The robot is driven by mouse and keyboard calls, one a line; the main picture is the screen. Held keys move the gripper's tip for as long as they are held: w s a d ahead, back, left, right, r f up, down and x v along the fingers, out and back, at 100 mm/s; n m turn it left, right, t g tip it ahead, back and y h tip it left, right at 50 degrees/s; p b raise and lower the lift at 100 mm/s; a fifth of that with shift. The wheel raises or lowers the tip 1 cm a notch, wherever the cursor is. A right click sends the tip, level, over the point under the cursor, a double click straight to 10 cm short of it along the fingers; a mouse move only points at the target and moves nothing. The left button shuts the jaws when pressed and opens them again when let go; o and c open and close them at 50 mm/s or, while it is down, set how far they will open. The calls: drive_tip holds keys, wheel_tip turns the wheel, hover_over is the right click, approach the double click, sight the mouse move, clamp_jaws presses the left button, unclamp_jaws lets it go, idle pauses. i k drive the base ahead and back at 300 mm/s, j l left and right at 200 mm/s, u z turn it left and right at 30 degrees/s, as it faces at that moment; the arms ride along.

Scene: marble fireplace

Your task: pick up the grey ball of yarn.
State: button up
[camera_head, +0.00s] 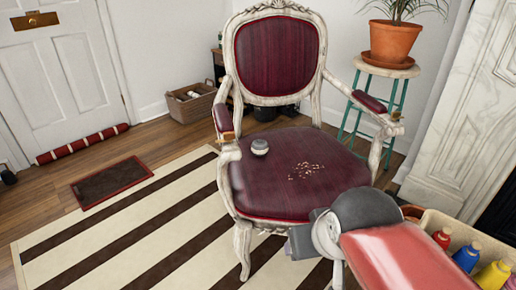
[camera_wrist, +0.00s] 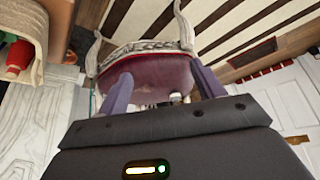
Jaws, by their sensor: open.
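A small grey ball of yarn (camera_head: 260,147) with a paler band sits on the dark red chair seat (camera_head: 262,190), near its left side at the back. In the wrist view, a small pale shape that looks like the ball (camera_wrist: 177,97) shows low between the fingers, partly cut off by the gripper body. My gripper (camera_wrist: 162,88) is open, its two fingers wide apart with nothing between them. In the head view my gripper (camera_head: 300,242) is near the chair's front edge, apart from the ball.
Crumbs (camera_head: 306,171) lie on the seat, right of the ball. Carved armrests (camera_head: 226,120) and the chair back (camera_head: 276,55) bound the seat. A bin of coloured bottles (camera_head: 466,257) stands at right. A potted plant (camera_head: 394,42) stands on a stool behind.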

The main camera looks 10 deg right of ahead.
sight(260, 147)
drive_tip(key=i+j, duration=0.15)
drive_tip(key=i, duration=0.4)
drive_tip(key=i+j+u, duration=0.1)
drive_tip(key=i, duration=0.4)
drive_tip(key=j, duration=0.1)
